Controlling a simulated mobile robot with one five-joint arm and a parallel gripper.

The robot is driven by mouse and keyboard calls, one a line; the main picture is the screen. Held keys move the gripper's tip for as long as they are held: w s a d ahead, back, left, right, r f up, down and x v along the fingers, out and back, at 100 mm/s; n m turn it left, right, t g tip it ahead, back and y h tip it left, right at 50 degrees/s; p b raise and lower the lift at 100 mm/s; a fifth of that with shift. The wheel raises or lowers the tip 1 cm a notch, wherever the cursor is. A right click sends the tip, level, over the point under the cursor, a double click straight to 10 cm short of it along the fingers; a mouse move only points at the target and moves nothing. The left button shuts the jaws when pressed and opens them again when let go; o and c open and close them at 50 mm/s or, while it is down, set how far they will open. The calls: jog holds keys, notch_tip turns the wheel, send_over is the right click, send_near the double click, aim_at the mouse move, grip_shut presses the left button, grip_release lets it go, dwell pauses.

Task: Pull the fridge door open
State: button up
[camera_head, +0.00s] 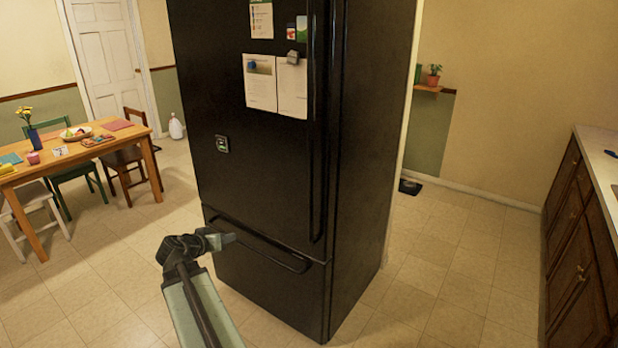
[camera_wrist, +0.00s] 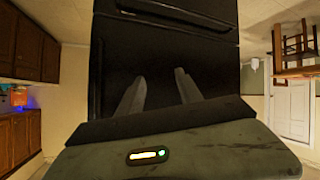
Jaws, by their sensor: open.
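The black fridge (camera_head: 265,180) stands closed in the middle of the head view. Its upper door has a long vertical handle (camera_head: 316,130) near the right edge, and a lower drawer has a horizontal handle (camera_head: 260,243). My gripper (camera_head: 228,239) is in front of the fridge's lower part, left of the vertical handle and apart from it. In the wrist view, which is upside down, my gripper (camera_wrist: 159,88) is open and empty, its two fingers apart against the black fridge front (camera_wrist: 160,55). The drawer handle (camera_wrist: 175,14) shows at the top there.
A wooden table (camera_head: 135,134) with chairs stands at the left. Dark wood cabinets (camera_head: 575,230) line the right side. Papers (camera_head: 276,84) and magnets are on the fridge door. A dark object (camera_head: 410,187) lies on the floor behind the fridge. Tiled floor in front of the cabinets is free.

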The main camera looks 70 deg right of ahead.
jog(key=s+d+r+m+g+h, duration=0.1)
jog(key=s+d+r+m+h, duration=0.1)
jog(key=s+d+r, duration=0.35)
jog(key=s+d+r+m+g+h, duration=0.1)
jog(key=s+d+r+h, duration=0.15)
jog(key=s+d, duration=0.55)
jog(key=m+h, duration=0.1)
jog(key=h, duration=0.1)
send_near(309, 178)
jog(key=d, duration=0.3)
jog(key=shift+y, duration=0.25)
jog(key=d, duration=0.8)
jog(key=shift+s+d+r, duration=0.1)
jog(key=shift+s+r, duration=0.25)
grip_shut()
